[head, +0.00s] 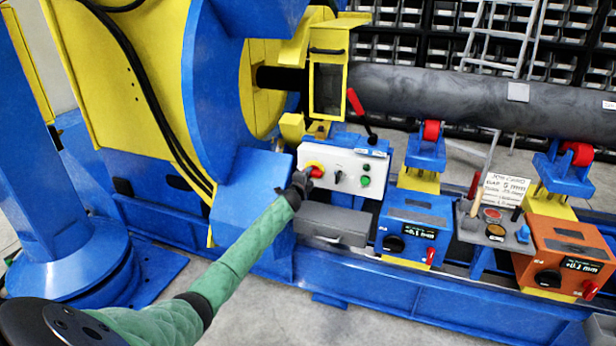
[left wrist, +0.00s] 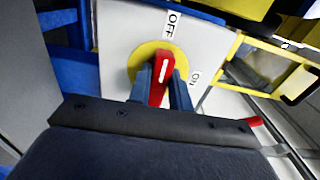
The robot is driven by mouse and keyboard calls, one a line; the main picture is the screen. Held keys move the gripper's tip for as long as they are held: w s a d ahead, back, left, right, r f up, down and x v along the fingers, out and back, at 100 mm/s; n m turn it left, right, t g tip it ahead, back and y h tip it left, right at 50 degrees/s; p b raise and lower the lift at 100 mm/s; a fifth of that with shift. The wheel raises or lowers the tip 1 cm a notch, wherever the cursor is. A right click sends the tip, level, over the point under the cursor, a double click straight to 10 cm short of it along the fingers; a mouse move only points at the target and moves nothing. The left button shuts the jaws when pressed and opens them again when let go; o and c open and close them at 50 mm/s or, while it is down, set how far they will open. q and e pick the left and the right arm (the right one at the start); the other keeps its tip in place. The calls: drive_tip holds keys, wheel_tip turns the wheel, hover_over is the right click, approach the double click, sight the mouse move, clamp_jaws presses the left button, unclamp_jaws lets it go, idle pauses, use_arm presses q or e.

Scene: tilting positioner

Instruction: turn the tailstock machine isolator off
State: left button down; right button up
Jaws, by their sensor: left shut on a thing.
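The isolator is a red handle (head: 317,172) on a yellow round plate (head: 312,165), at the left of a white control box (head: 345,166). In the left wrist view the red handle (left wrist: 163,68) carries a white line that points up, roughly toward the OFF label (left wrist: 172,23). The ON label (left wrist: 194,76) is to its right, and the yellow plate (left wrist: 139,62) shows behind. My left gripper (head: 303,180) is shut on the handle, one finger on each side (left wrist: 163,88). My right gripper is not in view.
The box also has a black selector (head: 338,176) and a green button (head: 365,181). A grey box (head: 332,224) is below. A red-tipped lever (head: 355,102) rises above. A blue unit (head: 412,228) and an orange unit (head: 566,256) stand to the right.

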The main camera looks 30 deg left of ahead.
use_arm(q)
drive_tip(key=shift+f, duration=0.1)
drive_tip(key=c, duration=1.3)
unclamp_jaws()
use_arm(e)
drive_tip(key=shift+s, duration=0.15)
use_arm(q)
drive_tip(key=shift+s, duration=0.1)
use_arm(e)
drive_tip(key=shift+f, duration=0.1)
use_arm(q)
drive_tip(key=b+v, duration=0.1)
drive_tip(key=v, duration=0.6)
drive_tip(key=shift+s, duration=0.3)
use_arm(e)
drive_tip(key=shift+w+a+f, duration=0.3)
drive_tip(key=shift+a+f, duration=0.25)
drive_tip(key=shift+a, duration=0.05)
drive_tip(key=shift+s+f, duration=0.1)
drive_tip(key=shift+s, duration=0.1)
